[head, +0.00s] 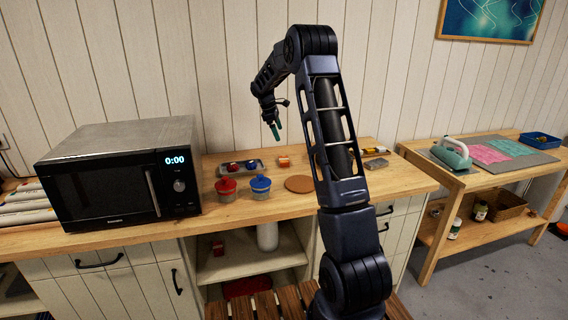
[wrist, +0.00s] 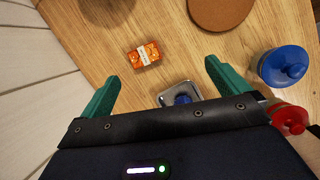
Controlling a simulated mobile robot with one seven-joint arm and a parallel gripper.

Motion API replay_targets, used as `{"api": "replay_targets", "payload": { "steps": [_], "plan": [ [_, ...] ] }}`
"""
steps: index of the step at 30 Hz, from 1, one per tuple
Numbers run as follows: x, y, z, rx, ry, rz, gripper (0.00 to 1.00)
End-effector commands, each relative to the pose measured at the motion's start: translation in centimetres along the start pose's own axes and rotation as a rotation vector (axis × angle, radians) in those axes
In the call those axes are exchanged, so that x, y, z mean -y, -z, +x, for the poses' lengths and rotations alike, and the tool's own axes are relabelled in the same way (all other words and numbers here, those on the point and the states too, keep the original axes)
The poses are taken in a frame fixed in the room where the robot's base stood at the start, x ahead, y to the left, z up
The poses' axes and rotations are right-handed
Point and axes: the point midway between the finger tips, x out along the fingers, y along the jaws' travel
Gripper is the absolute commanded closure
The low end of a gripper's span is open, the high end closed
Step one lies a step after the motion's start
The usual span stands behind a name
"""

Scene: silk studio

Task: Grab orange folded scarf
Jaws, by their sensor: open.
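The orange folded scarf (head: 283,162) is a small orange bundle with a pale band around it. It lies on the wooden counter (head: 288,206), near the wall behind the round cork mat. In the wrist view the scarf (wrist: 144,54) shows in full, lying ahead of the fingers and a little left of the middle of the gap. My gripper (head: 275,131) points down above the counter, apart from the scarf. In the wrist view its two green fingers (wrist: 161,73) are spread wide with nothing between them.
A metal tray (head: 262,172) with small red and blue items is left of the scarf. Jars with red (head: 226,186) and blue (head: 260,184) lids stand in front. A cork mat (head: 299,184) lies nearby. A microwave (head: 115,177) stands at left.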

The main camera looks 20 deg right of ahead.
Motion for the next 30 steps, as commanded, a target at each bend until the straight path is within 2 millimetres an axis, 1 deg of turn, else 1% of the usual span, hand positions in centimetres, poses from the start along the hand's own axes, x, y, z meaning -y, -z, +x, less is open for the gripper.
{"api": "replay_targets", "payload": {
  "steps": [1, 3, 6, 10, 13, 19, 27, 30],
  "plan": [
    [-1.0, 0.9, 1.5, 0.013, 0.008, -0.031, 0.00],
    [-2.2, 2.0, 3.0, 0.026, 0.015, -0.074, 0.00],
    [-3.5, 3.2, 4.9, 0.045, 0.023, -0.126, 0.00],
    [-4.6, 4.3, 6.7, 0.061, 0.032, -0.172, 0.00],
    [-5.0, 4.7, 7.4, 0.067, 0.035, -0.192, 0.00],
    [-5.1, 4.7, 8.7, 0.070, 0.037, -0.199, 0.00],
    [-5.0, 4.4, 12.4, 0.070, 0.037, -0.199, 0.00],
    [-5.0, 4.4, 13.2, 0.070, 0.036, -0.198, 0.00]
  ]
}}
